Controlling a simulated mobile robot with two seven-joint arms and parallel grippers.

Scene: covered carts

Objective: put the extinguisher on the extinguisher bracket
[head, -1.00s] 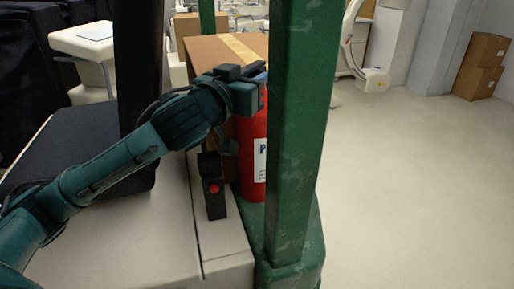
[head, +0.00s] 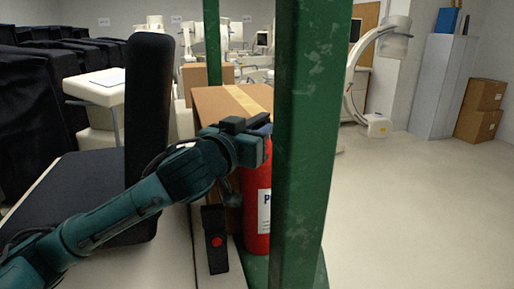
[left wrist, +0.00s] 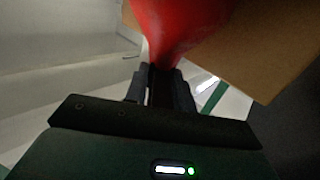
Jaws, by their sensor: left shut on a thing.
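The red extinguisher (head: 256,205) with a white label stands upright, partly behind a green post (head: 311,140). My left gripper (head: 262,142) is at its top, shut on it; the post hides part of the grip. In the left wrist view the gripper's dark fingers (left wrist: 159,86) are close together at the narrow end of the red extinguisher body (left wrist: 180,25). I cannot make out the extinguisher bracket for certain in either view. My right gripper is not in view.
A cardboard box (head: 225,100) sits just behind the extinguisher. Black-covered carts (head: 60,100) line the far left.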

